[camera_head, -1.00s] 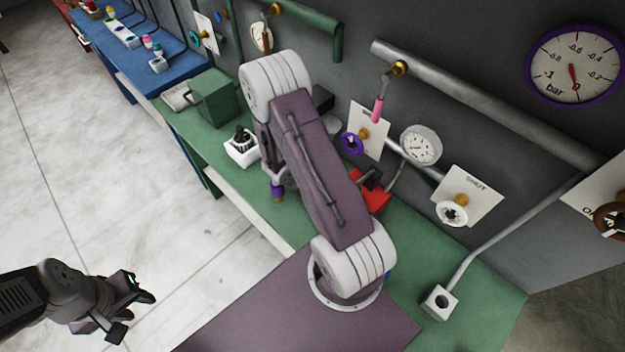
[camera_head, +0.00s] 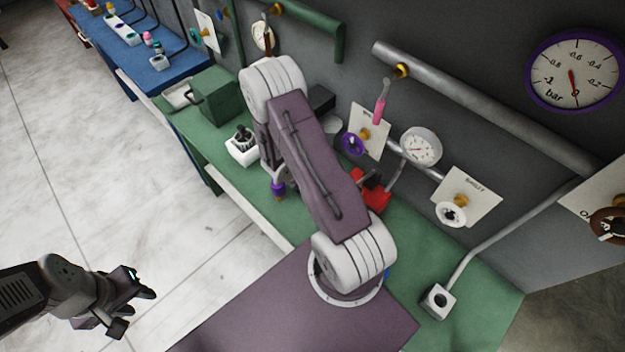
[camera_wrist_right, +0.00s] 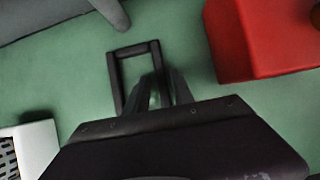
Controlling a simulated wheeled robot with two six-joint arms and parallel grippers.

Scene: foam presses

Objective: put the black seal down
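The black seal (camera_wrist_right: 113,78) is a thin rectangular frame in the right wrist view, over the green bench top. My right gripper (camera_wrist_right: 163,85) has its fingers close together around the right-hand bar of the seal. The seal looks close to the bench, but I cannot tell whether it touches it. In the head view my right arm hides the seal and the right gripper. My left gripper (camera_head: 133,308) is open and empty over the floor at the lower left.
A red block (camera_wrist_right: 262,45) stands right of the seal; it also shows in the head view (camera_head: 378,196). A white holder (camera_wrist_right: 38,145) is at the lower left of the wrist view. The green bench (camera_head: 478,300) carries a green box (camera_head: 217,97). Pipes and valves line the wall.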

